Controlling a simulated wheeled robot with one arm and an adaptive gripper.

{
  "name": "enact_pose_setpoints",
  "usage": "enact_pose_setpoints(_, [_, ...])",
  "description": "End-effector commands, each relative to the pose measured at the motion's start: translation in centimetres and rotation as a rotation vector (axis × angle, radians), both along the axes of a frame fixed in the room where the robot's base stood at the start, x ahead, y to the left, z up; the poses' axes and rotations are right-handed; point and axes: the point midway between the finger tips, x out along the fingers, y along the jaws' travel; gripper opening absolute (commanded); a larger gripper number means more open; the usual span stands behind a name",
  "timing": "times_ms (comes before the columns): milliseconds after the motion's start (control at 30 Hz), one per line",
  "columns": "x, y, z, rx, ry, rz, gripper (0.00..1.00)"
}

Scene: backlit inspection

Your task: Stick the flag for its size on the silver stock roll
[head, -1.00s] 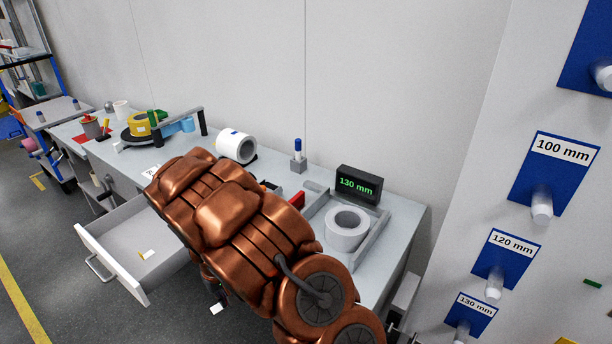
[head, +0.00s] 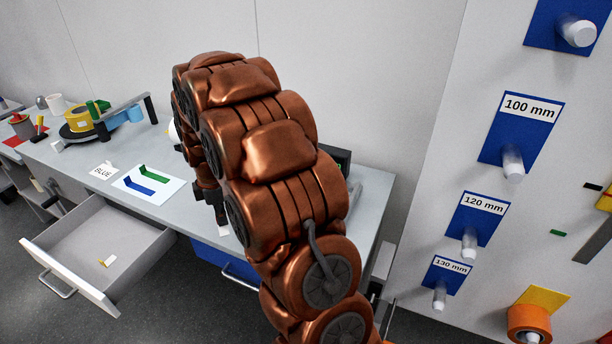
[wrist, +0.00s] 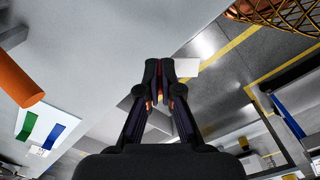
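My gripper (head: 213,212) hangs over the front edge of the bench, left of my arm. In the wrist view my gripper (wrist: 159,75) has its fingers close together, with a small white flag (wrist: 186,67) sticking out at the tips. The flag also shows as a white patch in the head view (head: 224,230). The ring-shaped stock roll in the bench tray is now hidden behind my arm. Only the top of the dark size display (head: 338,155) shows; its reading is hidden.
A white sheet (head: 168,195) with a green and a blue flag lies beside a card reading BLUE (head: 101,171). An open drawer (head: 70,245) sticks out at left, a small white-and-yellow piece (head: 107,262) inside. Pegs at right carry size labels (head: 523,125); an orange roll (head: 530,322) hangs below.

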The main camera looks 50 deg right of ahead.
Motion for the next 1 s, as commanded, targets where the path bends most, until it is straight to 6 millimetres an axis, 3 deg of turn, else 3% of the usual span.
enact_pose_setpoints(300, [-4.8, -9.2, 5.6, 0.001, -0.009, 0.398, 0.00])
enact_pose_setpoints(533, [-9.5, -15.0, 8.2, -0.002, -0.009, 0.631, 0.00])
enact_pose_setpoints(733, [-12.3, -17.6, 9.2, -0.002, -0.005, 0.741, 0.00])
enact_pose_setpoints(1000, [-13.0, -18.1, 9.4, 0.000, -0.003, 0.769, 0.00])
